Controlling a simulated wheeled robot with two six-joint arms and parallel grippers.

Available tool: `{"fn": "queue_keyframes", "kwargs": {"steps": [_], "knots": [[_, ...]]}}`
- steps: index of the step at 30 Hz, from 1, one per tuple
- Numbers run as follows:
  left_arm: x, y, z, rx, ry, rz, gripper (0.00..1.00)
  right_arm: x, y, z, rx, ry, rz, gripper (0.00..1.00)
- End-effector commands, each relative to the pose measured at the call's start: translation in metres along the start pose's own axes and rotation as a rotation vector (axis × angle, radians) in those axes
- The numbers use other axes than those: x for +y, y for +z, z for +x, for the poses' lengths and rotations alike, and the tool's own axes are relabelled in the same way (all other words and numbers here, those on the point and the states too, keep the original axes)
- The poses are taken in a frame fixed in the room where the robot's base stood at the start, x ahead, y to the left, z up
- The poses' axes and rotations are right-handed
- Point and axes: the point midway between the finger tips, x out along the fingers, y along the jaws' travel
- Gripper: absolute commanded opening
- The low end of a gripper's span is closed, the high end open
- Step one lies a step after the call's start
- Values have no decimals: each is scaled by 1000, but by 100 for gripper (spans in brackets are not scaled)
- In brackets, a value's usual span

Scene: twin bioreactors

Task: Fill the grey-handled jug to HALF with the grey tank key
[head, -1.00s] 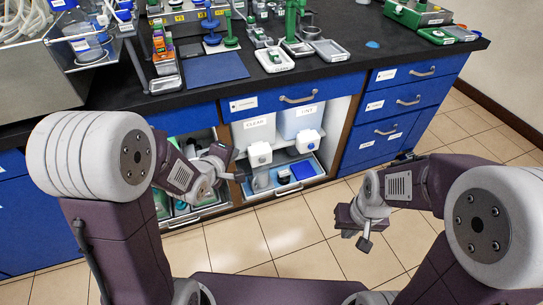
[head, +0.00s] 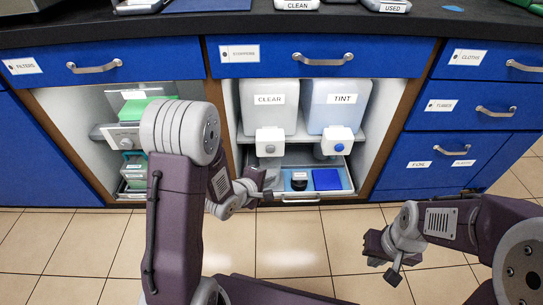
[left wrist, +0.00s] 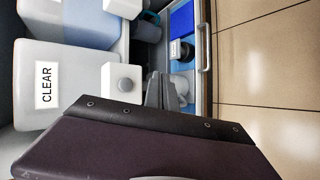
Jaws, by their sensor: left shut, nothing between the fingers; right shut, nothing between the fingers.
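My left gripper (head: 267,186) is shut and empty, low in front of the cabinet, below that key. In the left wrist view its fingers (left wrist: 160,92) overlap a pale, rounded vessel (left wrist: 182,87) in the pull-out tray. It may be the grey-handled jug, but its handle is hidden. My right gripper (head: 388,265) is shut and empty over the floor, right of the cabinet.
The TINT tank (head: 337,98) with a blue key (head: 339,147) stands right of CLEAR. The tray (head: 345,176) holds a blue pad (head: 326,179) and a dark jar (head: 299,181). A blue-handled vessel (left wrist: 147,30) stands further back. Cabinet posts flank the opening.

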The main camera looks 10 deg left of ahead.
Motion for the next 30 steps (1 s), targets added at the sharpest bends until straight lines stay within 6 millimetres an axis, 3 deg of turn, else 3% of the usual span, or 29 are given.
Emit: {"fn": "queue_keyframes", "kwargs": {"steps": [8,15,22,30], "knots": [[2,-1,2,0,3,1,0,0,0,1,0,0,0,0],[17,-17,23,3,6,3,0,0,2,15,0,0,0,0],[38,-33,42,3,2,1,0,0,0,2,0,0,0,0],[46,-43,58,1,3,1,0,0,-1,-8,0,0,0,0]]}}
